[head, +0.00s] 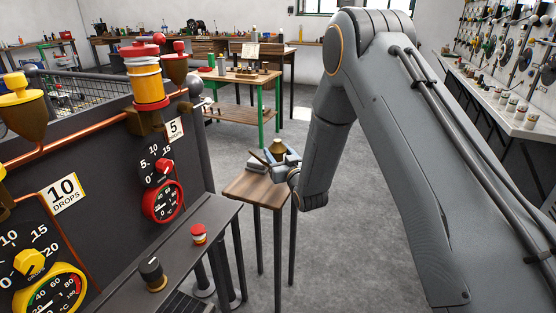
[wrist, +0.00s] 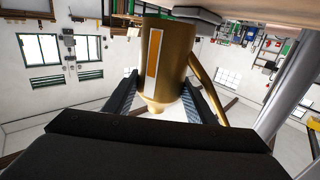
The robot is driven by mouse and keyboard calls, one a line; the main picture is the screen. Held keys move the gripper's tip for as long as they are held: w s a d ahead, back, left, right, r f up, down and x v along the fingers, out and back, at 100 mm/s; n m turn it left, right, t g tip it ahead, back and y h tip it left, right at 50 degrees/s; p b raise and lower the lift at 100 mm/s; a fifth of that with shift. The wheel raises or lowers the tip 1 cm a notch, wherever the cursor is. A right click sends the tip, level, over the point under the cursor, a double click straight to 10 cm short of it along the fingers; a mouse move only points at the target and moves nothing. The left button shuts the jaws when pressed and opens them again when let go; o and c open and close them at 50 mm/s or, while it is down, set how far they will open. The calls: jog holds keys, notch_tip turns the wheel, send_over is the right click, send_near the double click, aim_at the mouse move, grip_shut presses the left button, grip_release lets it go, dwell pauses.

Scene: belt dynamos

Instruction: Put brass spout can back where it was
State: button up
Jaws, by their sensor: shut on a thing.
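The brass spout can (wrist: 166,52) fills the middle of the wrist view. It has a cylindrical body with a narrow amber strip framed in pale metal, a tapered end and a curved brass piece at its right. My gripper (wrist: 158,82) is shut on it, one dark finger on each side. In the head view my gripper (head: 272,160) is over or just behind a small wooden stand (head: 248,190), with a brass cone of the can (head: 278,146) showing above it. The can's lower part is hidden there, so I cannot tell whether it touches the stand.
A dark machine at left carries a red lubricator (head: 147,78), a yellow one (head: 20,103), dials, a black knob (head: 152,272) and a red button (head: 199,234). A green-legged bench (head: 240,115) stands behind. A shelf (head: 510,122) runs along the right wall. The grey floor between is clear.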

jog(key=shift+f, duration=1.25)
jog(key=shift+f, duration=0.1)
jog(key=o, duration=1.5)
jog(key=shift+c, duration=0.2)
